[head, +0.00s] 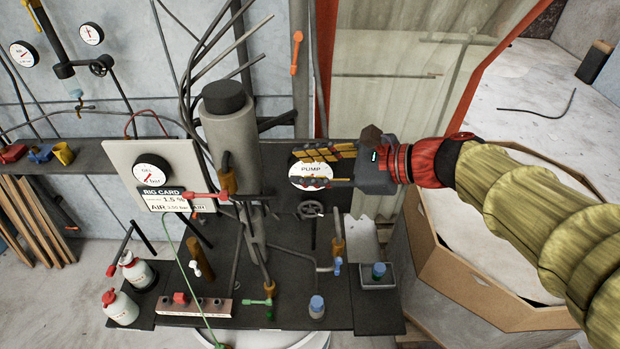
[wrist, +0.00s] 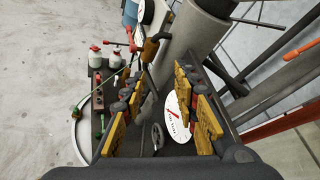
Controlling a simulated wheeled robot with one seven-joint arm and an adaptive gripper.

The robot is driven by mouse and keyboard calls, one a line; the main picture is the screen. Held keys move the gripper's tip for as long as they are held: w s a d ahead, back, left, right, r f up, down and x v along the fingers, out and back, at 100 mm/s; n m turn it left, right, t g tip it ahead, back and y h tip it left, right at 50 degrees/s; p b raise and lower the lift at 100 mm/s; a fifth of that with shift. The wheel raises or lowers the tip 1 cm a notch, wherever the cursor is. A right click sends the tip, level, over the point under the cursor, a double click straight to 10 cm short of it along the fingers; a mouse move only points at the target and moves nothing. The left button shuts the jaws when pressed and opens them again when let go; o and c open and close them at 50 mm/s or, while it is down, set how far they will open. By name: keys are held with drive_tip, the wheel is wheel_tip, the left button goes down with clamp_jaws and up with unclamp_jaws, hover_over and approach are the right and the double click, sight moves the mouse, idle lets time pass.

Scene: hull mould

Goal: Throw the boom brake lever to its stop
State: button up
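No label in view reads boom brake, so I cannot tell for sure which handle is the lever. An orange handle (head: 295,56) hangs near upright on a grey post, above my gripper; an orange bar (wrist: 302,47) shows at the right of the wrist view. A red-orange lever (head: 205,196) lies level across the rig card board, left of my gripper. My gripper (head: 300,168) has its yellow-padded fingers apart, in front of the white PUMP dial (head: 311,184). In the wrist view my gripper (wrist: 160,92) is empty, with the dial (wrist: 178,117) seen between its fingers.
A thick grey cylinder (head: 228,140) stands left of my gripper, with black hoses above. A black handwheel (head: 311,210) sits below the dial. The dark bench holds white bottles (head: 121,307), a valve block (head: 195,307) and a small tray (head: 379,286). A red-edged translucent sheet (head: 400,95) hangs behind.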

drive_tip(key=shift+s+d+f+n+h, duration=0.3)
drive_tip(key=shift+s+f+n, duration=0.2)
drive_tip(key=shift+s, duration=0.25)
drive_tip(key=s+d+f+n+h+b, duration=0.4)
drive_tip(key=d+f+b, duration=0.3)
drive_tip(key=f, duration=0.3)
drive_tip(key=s+d+f+n+h+b, duration=0.4)
drive_tip(key=s+d+f+n+b, duration=0.2)
drive_tip(key=f, duration=0.3)
drive_tip(key=s+d+f+n+h+b, duration=0.3)
drive_tip(key=s+d+f+n+b, duration=0.2)
drive_tip(key=d+f+b, duration=0.3)
wheel_tip(320, 180, down, 3)
drive_tip(key=shift+d+r+n+t+h, duration=0.15)
drive_tip(key=shift+d+n+t+h, duration=0.2)
drive_tip(key=shift+n, duration=0.35)
